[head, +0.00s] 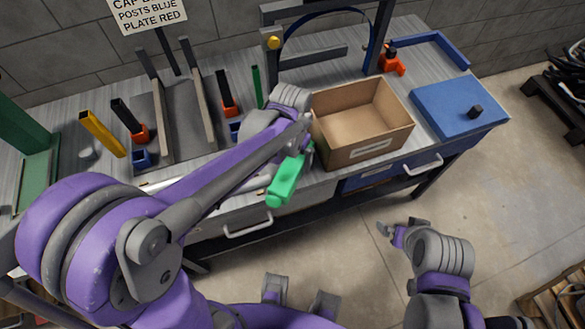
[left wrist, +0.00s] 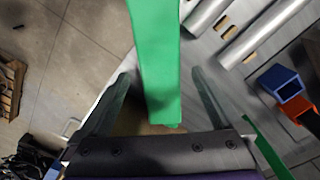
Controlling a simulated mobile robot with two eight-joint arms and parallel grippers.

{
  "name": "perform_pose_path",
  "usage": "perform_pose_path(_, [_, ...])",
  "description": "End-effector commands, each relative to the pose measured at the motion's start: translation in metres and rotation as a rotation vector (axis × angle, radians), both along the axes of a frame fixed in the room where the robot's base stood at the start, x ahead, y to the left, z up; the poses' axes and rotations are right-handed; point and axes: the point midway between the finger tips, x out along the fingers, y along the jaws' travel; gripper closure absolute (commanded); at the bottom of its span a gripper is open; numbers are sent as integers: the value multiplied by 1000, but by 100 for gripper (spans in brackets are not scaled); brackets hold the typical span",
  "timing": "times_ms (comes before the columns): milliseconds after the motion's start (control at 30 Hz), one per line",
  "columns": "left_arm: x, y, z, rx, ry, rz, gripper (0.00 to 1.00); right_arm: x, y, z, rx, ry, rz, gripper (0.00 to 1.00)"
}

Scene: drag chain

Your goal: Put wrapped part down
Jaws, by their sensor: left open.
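A long green part (head: 288,181), which may be the wrapped part, is at the table's front edge in the head view, left of the cardboard box. In the left wrist view the green part (left wrist: 156,65) runs down between the two fingers of my left gripper (left wrist: 160,85), with a gap on each side. My left gripper is open around it; the arm hides most of the jaws in the head view. I cannot tell what supports the green part. My right gripper (head: 390,231) is low in front of the table, away from the part; its jaws are too small to judge.
An open, empty cardboard box (head: 362,120) stands on the table, right of my left gripper. A blue plate (head: 452,106) with a dark knob lies farther right. Grey posts (head: 198,98), a yellow bar (head: 102,133) and blue bins (left wrist: 281,83) stand to the left. A dark frame rises behind.

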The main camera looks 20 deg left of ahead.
Motion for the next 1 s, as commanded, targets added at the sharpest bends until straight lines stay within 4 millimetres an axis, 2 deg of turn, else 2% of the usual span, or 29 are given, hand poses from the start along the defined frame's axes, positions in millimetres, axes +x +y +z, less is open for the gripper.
perform_pose_path(300, [4, -1, -43, 0, -1, 0, 0, 0, 0, -2, 0, 1, 0, 0])
perform_pose_path(600, [4, -1, -47, 0, -1, 0, 2, 0, 0, -2, 0, 1, 0, 0])
perform_pose_path(1000, [4, -1, -47, 0, -1, 0, 74, 0, 0, -2, 0, 1, 0, 0])
